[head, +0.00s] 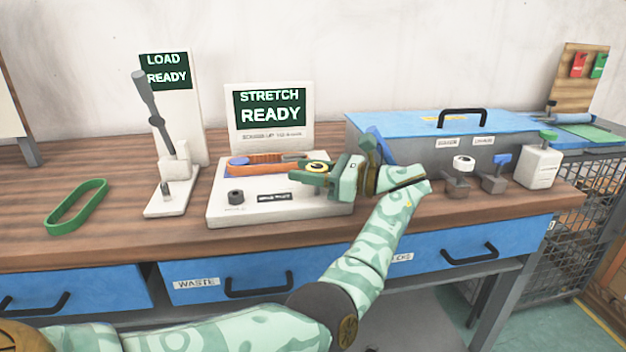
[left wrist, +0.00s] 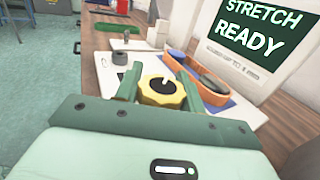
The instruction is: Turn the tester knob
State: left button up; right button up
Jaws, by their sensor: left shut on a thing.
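The stretch tester (head: 222,213) is a white box on the bench with a screen (head: 270,107) that reads "STRETCH READY". Its yellow knob (head: 318,166) has a black centre and sits at the right end of its top. My left gripper (head: 312,177) reaches in from the right and is shut on this knob. In the left wrist view the two green fingers (left wrist: 160,88) stand on either side of the knob (left wrist: 163,93). An orange strap (head: 268,158) lies on the tester beside the knob, with a blue round piece (head: 239,161) at its left end. My right gripper is not in view.
A lever device (head: 165,205) with a "LOAD READY" sign stands left of the tester. A green loop (head: 76,207) lies at the far left. A blue-lidded box (head: 430,128) and several small stands are on the right. Blue drawers (head: 200,289) are below.

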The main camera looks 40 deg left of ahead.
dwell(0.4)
pick_arm(q)
jog(key=o, duration=1)
